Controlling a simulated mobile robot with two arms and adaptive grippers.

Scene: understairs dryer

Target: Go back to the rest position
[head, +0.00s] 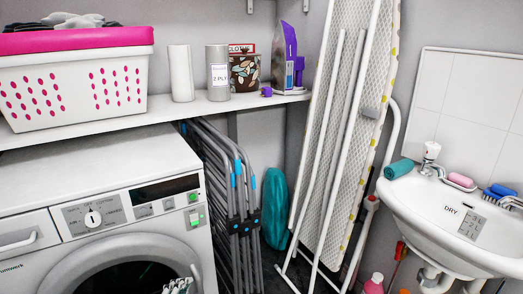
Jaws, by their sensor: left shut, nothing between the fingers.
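My left gripper (178,285) shows only at the bottom edge of the head view, in front of the dryer door. It is shut and holds nothing. Most of it is below the picture. The dryer (95,175) is white, with a dial, a dark display and a round dark door, which looks closed. My right gripper is not in view.
A shelf (225,105) above the dryer holds a pink-and-white basket (75,88), paper rolls (181,72), a patterned tin and a purple carton (285,55). Folded grey racks (235,190) and an ironing board (340,130) lean at the back. A sink (450,215) stands right.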

